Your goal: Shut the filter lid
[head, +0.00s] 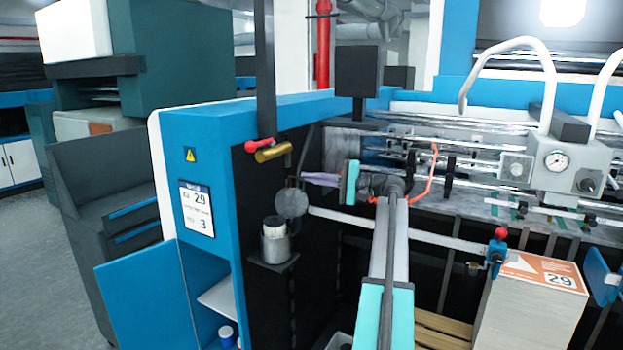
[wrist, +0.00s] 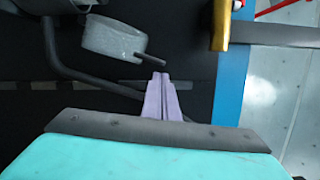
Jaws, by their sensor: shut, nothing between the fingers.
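The filter is a grey metal canister (head: 276,242) on a small dark shelf at the black side of the machine. Its round grey lid (head: 291,203) stands raised, tilted up above the right of the canister's rim, so the lid is open. In the wrist view the pale round part with a short dark rod looks like the lid (wrist: 108,38). My gripper (head: 304,178) is shut and empty, with its purple fingers pointing left, just above the lid in the head view. In the wrist view the fingertips (wrist: 159,76) are close to the rod; contact cannot be told.
A brass cylinder with a red end (head: 272,152) sticks out above the lid; it shows in the wrist view (wrist: 221,22) too. A dark curved pipe (wrist: 85,80) runs behind my fingers. A blue door (head: 140,295) stands open at lower left. Metal rollers (head: 450,125) lie right.

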